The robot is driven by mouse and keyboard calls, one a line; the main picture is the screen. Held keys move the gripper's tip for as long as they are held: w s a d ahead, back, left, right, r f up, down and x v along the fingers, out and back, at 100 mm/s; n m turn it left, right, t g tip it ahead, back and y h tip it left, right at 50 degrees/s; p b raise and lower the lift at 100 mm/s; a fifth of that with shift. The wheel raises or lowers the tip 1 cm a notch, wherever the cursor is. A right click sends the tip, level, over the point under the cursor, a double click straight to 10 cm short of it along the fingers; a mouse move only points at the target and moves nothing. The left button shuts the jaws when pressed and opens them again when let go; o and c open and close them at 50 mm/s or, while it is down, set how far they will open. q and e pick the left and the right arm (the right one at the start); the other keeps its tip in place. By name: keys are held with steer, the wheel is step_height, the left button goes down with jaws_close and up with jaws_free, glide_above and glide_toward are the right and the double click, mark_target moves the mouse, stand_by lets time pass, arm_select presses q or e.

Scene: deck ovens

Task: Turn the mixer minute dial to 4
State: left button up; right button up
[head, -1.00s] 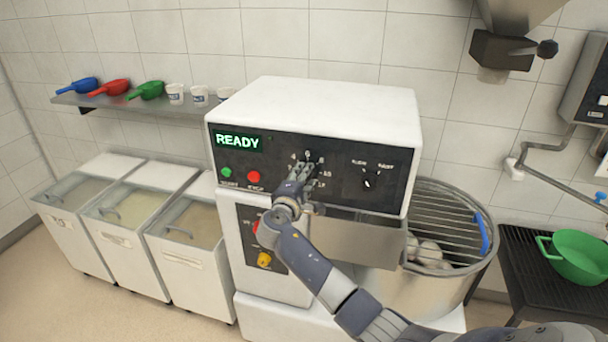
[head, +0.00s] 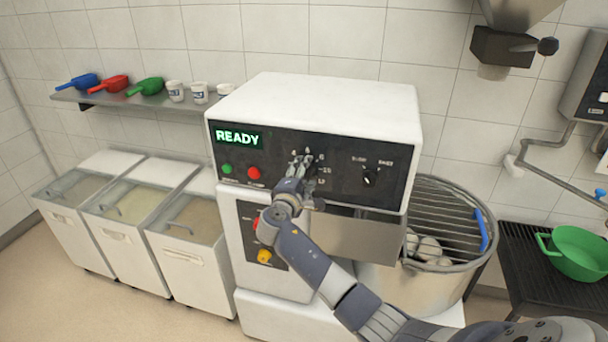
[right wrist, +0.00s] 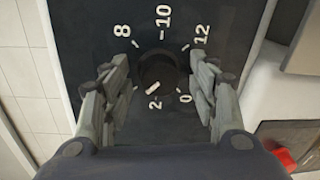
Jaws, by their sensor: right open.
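The mixer (head: 320,100) is white with a black control panel, and its green display (head: 237,137) reads READY. The black minute dial (right wrist: 158,72) shows in the right wrist view, ringed by white numbers. I can read 8, 10, 12, 0 and 2 there; the left finger hides the numbers between 2 and 8. The dial's white mark points down and left, near the 2. My right gripper (right wrist: 162,78) is open, with one finger on each side of the dial. In the head view the right gripper (head: 301,166) covers most of the dial. My left gripper is not in view.
Right of the dial is a speed knob (head: 369,179); to its left are a green button (head: 227,169) and a red button (head: 254,173). A yellow knob (head: 264,257) sits below. The guarded bowl (head: 430,275) stands at right, ingredient bins (head: 185,260) at left.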

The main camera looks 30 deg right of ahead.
steer(key=f+v, duration=0.1)
steer(key=v, duration=1.1)
steer(key=shift+r, duration=0.5)
